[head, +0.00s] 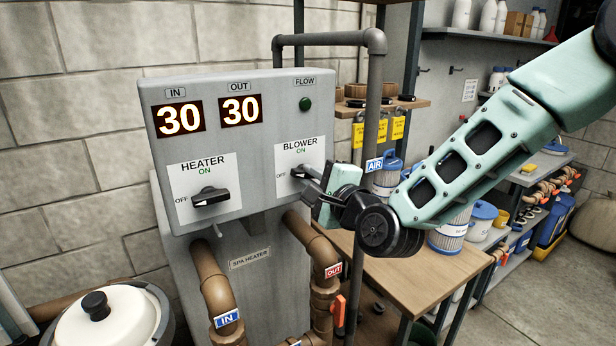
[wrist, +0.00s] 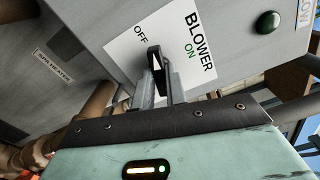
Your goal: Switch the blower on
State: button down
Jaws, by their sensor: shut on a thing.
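The spa heater's grey control box (head: 235,130) fills the middle of the head view. Its blower knob (head: 297,171) is a black lever on a white plate marked ON at the top and OFF at the left. The knob also shows in the wrist view (wrist: 154,58), its long side and white mark pointing toward OFF. My gripper (head: 308,179) is at the knob from the right, its fingers shut around it; in the wrist view the two fingers (wrist: 160,91) flank the knob's lower part, which they partly hide.
The heater knob (head: 210,196) is left of the blower and lies toward OFF. Displays (head: 241,110) read 30. The flow light (head: 305,104) is green. A grey pipe (head: 374,120) rises close to my gripper. Brown pipes (head: 215,280) run below; a wooden bench (head: 430,275) stands right.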

jog(key=m, duration=0.4)
jog(key=shift+d+f, duration=0.1)
jog(key=shift+f, duration=0.05)
jog(key=m, duration=0.4)
jog(key=shift+m, duration=0.4)
jog(key=m+b, duration=0.1)
jog(key=m, duration=0.2)
jog(key=shift+m, duration=0.3)
jog(key=m, duration=0.3)
jog(key=shift+b, duration=0.4)
jog(key=c, duration=1.3)
grip_release()
jog(key=v, duration=0.7)
